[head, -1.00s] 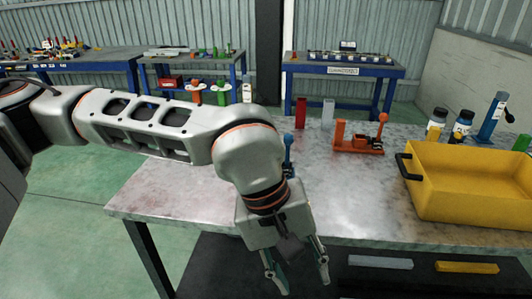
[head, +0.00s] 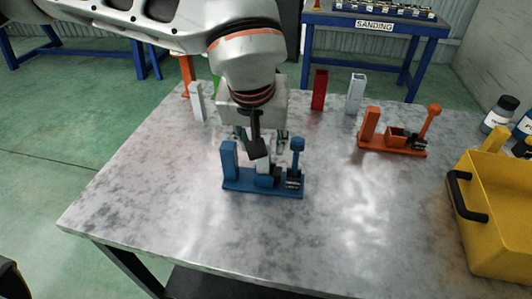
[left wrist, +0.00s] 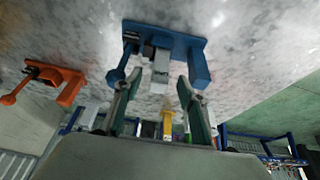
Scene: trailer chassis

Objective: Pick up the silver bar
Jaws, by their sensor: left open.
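The silver bar (head: 264,180) stands upright in the blue fixture (head: 240,185) near the middle of the table; its upper part is partly hidden behind my gripper. In the left wrist view the silver bar (left wrist: 160,72) shows in the blue fixture (left wrist: 178,42), beyond and between the two fingertips. My left gripper (head: 262,142) is open, pointing down just above and behind the bar. In the left wrist view its fingers (left wrist: 157,82) are apart, with nothing gripped. I cannot tell whether they touch the bar. My right gripper is not in view.
The blue fixture has an upright block and a lever (head: 297,155) flanking the bar. An orange fixture (head: 392,148), a red tube (head: 319,90), a silver tube (head: 356,93) and a yellow bin (head: 500,185) stand right. A pale tube (head: 196,101) stands left. The front tabletop (head: 170,215) is clear.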

